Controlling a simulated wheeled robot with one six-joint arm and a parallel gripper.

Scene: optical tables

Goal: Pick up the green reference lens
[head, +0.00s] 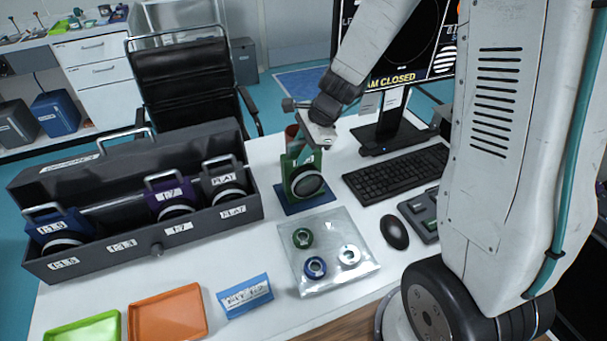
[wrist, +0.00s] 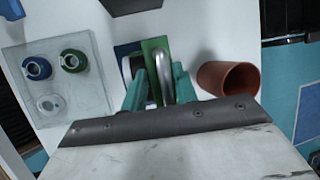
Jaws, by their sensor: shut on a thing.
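The green reference lens (head: 292,172) is a green upright holder with a dark round lens and a white label, at the middle of the white table in the head view. It is at a blue base plate (head: 318,200); I cannot tell whether it touches it. My gripper (head: 318,138) is above it, shut on its top handle. In the wrist view the silver handle (wrist: 163,72) stands between the teal fingers of my gripper (wrist: 160,90), with the green holder (wrist: 152,48) beyond. Most of the lens face is hidden there.
A dark open case (head: 200,222) at the left holds blue, purple and grey lens holders. A clear tray (head: 330,280) with small rings lies in front. A brown cup (wrist: 228,78) stands close beside the green holder. Keyboard (head: 395,174), mouse (head: 394,232) and monitor are right.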

